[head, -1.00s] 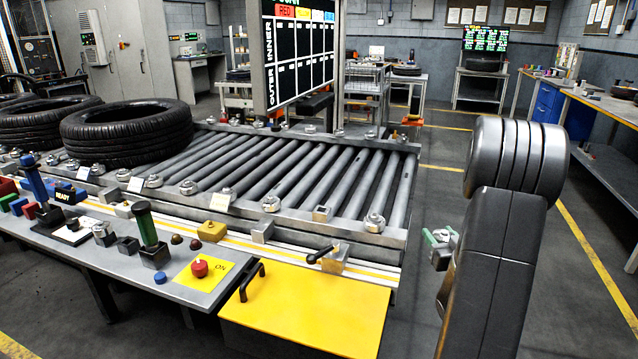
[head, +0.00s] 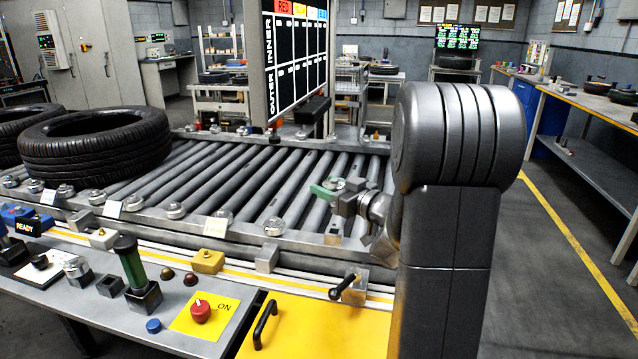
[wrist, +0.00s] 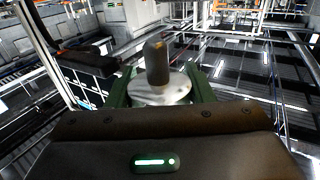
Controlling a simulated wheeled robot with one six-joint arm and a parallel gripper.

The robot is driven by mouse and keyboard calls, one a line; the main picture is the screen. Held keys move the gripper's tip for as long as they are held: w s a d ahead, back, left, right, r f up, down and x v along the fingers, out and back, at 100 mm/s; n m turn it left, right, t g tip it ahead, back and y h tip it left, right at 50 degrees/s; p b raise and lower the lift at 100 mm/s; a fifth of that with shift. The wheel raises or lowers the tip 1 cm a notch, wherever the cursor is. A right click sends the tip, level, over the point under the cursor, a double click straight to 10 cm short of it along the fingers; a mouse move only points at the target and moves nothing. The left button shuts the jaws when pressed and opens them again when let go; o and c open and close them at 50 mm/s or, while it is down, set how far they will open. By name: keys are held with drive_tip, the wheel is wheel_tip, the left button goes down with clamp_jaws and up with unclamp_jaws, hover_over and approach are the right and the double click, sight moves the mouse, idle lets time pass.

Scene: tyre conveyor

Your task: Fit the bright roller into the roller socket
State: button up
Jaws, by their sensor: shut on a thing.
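My gripper (head: 328,189) has green fingers and is held above the right end of the roller conveyor. In the wrist view, its fingers (wrist: 160,88) are closed on both sides of a pale, shiny disc with a dark round-topped stub, the bright roller (wrist: 172,92). In the head view the roller shows only as a small pale piece, partly hidden by the fingers. Round metal fittings (head: 273,227) line the conveyor's near rail. A small square block (head: 334,239) stands on that rail below my gripper. I cannot tell which fitting is the roller socket.
Grey conveyor rollers (head: 215,183) fill the bed. Black tyres (head: 95,150) lie at its left. A control desk with a red button (head: 201,311) and green lever (head: 131,268) is in front. A scoreboard (head: 297,60) stands behind. The floor at right is clear.

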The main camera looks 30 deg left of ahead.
drive_tip(key=shift+d, duration=0.15)
drive_tip(key=shift+f, duration=0.1)
drive_tip(key=shift+f+b, duration=2.05)
drive_tip(key=shift+f, duration=0.75)
drive_tip(key=shift+f, duration=0.35)
drive_tip(key=shift+d+r, duration=0.1)
idle(4.5)
